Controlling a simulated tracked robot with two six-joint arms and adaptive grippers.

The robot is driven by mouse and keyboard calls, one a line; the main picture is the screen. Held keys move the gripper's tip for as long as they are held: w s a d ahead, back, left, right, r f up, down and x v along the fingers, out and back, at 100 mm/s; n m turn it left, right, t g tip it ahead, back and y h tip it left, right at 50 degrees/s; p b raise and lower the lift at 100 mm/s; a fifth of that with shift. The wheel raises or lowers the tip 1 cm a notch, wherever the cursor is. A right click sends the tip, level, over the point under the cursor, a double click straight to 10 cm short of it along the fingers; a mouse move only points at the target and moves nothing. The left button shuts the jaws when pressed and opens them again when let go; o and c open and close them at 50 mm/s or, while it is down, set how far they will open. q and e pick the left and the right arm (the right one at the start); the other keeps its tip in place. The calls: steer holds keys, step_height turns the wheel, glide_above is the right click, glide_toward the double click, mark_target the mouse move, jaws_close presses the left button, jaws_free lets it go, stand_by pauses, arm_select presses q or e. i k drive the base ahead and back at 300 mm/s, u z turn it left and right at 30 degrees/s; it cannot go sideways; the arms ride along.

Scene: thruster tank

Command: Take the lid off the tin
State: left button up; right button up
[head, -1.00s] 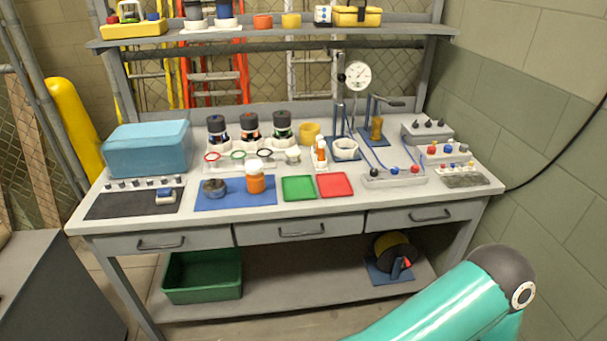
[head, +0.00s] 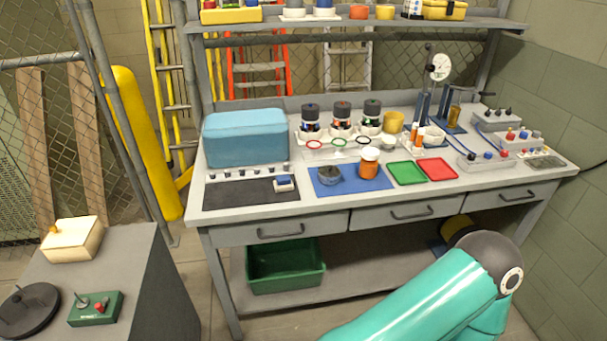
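An orange jar (head: 368,168) with a white lid (head: 370,153) stands upright on a blue mat (head: 345,188) on the workbench. A low, round, dark grey container (head: 330,176) sits to its left on the same mat. Several jars with dark tops, such as this one (head: 342,118), stand in white holders behind. I cannot tell which of these is the tin. No gripper shows; only a teal link of my arm is in view at the lower right.
A blue box (head: 245,138) stands at the bench's left, behind a dark mat (head: 235,193). Green (head: 407,174) and red (head: 436,169) trays lie right of the blue mat. A gauge stand (head: 440,67) rises behind. A grey cabinet (head: 150,290) stands at the lower left.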

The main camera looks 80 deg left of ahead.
mark_target(326, 172)
steer(key=k, duration=1)
steer(key=u, duration=1.4)
steer(key=i, duration=1)
steer(key=u, duration=0.1)
